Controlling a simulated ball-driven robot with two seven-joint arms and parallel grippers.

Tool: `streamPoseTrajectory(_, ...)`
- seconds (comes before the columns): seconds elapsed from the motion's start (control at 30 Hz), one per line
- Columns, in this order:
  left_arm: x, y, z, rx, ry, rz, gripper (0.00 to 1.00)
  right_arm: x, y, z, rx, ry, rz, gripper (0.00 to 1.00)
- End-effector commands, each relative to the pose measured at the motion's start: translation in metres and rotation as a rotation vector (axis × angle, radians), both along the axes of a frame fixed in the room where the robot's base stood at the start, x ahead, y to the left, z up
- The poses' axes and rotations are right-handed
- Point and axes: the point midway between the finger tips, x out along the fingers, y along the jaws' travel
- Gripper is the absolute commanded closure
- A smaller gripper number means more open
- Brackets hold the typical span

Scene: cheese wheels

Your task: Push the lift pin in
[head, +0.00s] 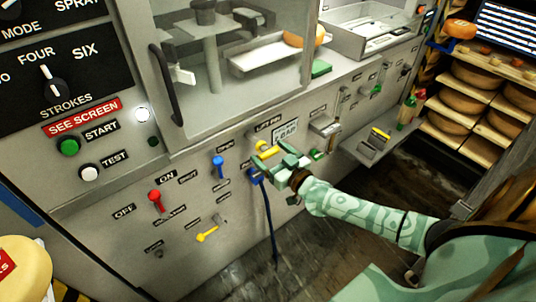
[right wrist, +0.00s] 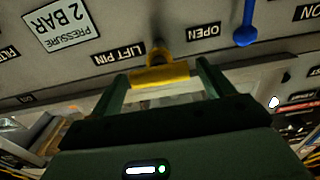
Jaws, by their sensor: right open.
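The lift pin (head: 266,148) shows as a yellow handle on the grey machine front, below the glass cabinet. In the right wrist view, which is upside down, its yellow grip (right wrist: 160,76) stands out from the panel beside the LIFT PIN label (right wrist: 119,55). My right gripper (head: 268,161) is at the handle. In the right wrist view its open fingers (right wrist: 160,82) stand on either side of the yellow grip, with gaps between. I cannot tell how far the pin sticks out. My left gripper is not in view.
A blue lever (right wrist: 245,30) is close beside the pin. A blue cord (head: 270,225) hangs below my right gripper. A red lever (head: 156,200) and a yellow lever (head: 207,234) are farther left. A grey ledge (head: 371,143) juts out at the right.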

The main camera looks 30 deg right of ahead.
Motion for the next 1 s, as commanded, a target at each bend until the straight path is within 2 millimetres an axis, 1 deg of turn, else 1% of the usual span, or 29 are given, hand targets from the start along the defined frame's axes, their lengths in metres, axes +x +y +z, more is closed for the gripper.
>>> streamPoseTrajectory(0.03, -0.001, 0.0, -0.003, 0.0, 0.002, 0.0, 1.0, 0.005, 0.0, -0.001, 0.001, -0.001, 0.0, 0.2)
streamPoseTrajectory(0.13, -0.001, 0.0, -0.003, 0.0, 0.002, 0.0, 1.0, 0.01, 0.001, 0.0, 0.0, 0.0, 0.0, 0.2)
streamPoseTrajectory(0.4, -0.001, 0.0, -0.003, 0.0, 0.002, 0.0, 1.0, 0.012, 0.001, 0.001, 0.0, 0.0, 0.001, 0.2)
streamPoseTrajectory(0.43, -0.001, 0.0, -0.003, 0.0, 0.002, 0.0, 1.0, 0.012, 0.001, 0.0, 0.0, 0.0, 0.001, 0.26)
streamPoseTrajectory(0.47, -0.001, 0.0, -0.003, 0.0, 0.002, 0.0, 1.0, 0.012, 0.001, 0.001, 0.0, 0.0, 0.001, 0.34)
streamPoseTrajectory(0.5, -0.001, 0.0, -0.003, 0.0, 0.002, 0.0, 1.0, 0.012, 0.001, 0.0, 0.0, 0.0, 0.001, 0.45)
streamPoseTrajectory(0.57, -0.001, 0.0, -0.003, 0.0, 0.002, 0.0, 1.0, 0.012, 0.001, 0.0, 0.0, 0.0, 0.0, 0.62)
streamPoseTrajectory(0.6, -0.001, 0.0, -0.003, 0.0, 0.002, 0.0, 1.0, 0.012, 0.001, 0.0, 0.0, 0.0, 0.0, 0.73)
streamPoseTrajectory(0.63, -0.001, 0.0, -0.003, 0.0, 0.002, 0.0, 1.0, 0.012, 0.001, 0.0, 0.0, 0.0, 0.0, 0.81)
streamPoseTrajectory(0.67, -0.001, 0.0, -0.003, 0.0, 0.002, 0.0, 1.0, 0.012, 0.001, 0.0, 0.0, 0.0, 0.0, 0.83)
streamPoseTrajectory(0.77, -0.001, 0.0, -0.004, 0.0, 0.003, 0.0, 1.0, 0.017, 0.001, 0.0, 0.001, -0.001, -0.001, 0.83)
streamPoseTrajectory(1.0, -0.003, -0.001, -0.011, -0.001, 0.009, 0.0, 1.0, 0.063, 0.005, -0.001, 0.001, -0.002, -0.001, 0.83)
